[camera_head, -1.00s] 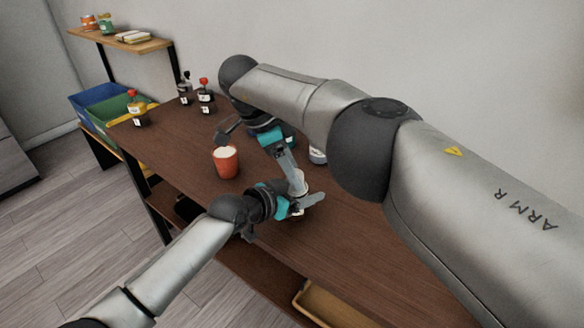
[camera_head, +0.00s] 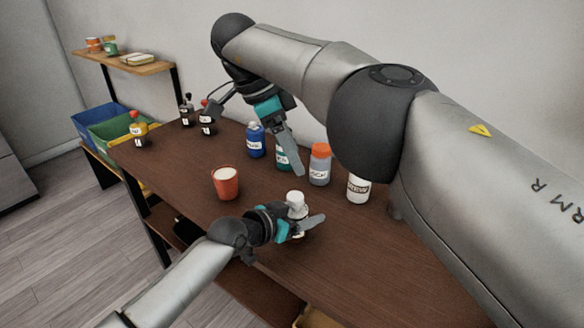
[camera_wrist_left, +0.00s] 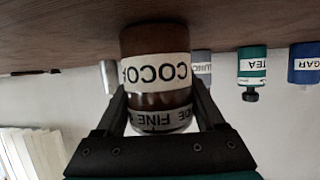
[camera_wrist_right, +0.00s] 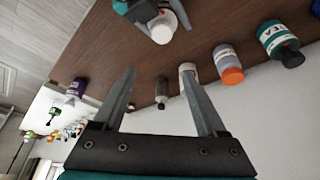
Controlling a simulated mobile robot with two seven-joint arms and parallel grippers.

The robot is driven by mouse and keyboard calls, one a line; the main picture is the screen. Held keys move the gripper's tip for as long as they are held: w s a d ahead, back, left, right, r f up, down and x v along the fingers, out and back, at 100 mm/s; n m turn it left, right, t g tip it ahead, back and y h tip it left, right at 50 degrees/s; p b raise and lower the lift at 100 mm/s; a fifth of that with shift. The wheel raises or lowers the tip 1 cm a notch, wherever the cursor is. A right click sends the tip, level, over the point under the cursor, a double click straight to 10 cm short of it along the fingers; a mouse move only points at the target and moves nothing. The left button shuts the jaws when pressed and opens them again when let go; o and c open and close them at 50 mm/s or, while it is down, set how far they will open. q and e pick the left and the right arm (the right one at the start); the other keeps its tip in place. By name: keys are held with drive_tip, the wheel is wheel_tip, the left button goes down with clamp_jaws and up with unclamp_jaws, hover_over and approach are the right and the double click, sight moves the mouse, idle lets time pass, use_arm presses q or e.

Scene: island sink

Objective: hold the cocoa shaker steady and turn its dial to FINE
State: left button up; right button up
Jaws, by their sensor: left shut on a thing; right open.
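The cocoa shaker (camera_wrist_left: 158,72) is a brown jar with a white COCOA label, seen upside down in the left wrist view. A white band (camera_wrist_left: 165,119) near its top end reads FINE beside other partly hidden letters; I cannot tell where the dial points. My left gripper (camera_head: 304,226) is shut around the shaker, one finger on each side. The white cap (camera_head: 296,199) shows above this gripper in the head view and also in the right wrist view (camera_wrist_right: 167,26). My right gripper (camera_wrist_right: 158,78) is open and empty, above and apart from the cap.
A red-orange cup (camera_head: 225,184) with pale contents stands left of the shaker. Behind are a blue bottle (camera_head: 255,140), a teal TEA jar (camera_wrist_right: 278,40), an orange-capped jar (camera_head: 320,166) and a white-labelled jar (camera_head: 358,188).

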drive_tip(key=shift+r, duration=0.3)
drive_tip(key=n+t+y, duration=0.2)
drive_tip(key=n+t, duration=0.1)
drive_tip(key=n, duration=0.8)
approach(295, 196)
drive_tip(key=x, duration=0.8)
drive_tip(key=shift+d+f, duration=0.1)
drive_tip(key=shift+f, duration=0.15)
drive_tip(key=shift+c, duration=0.4)
clamp_jaws()
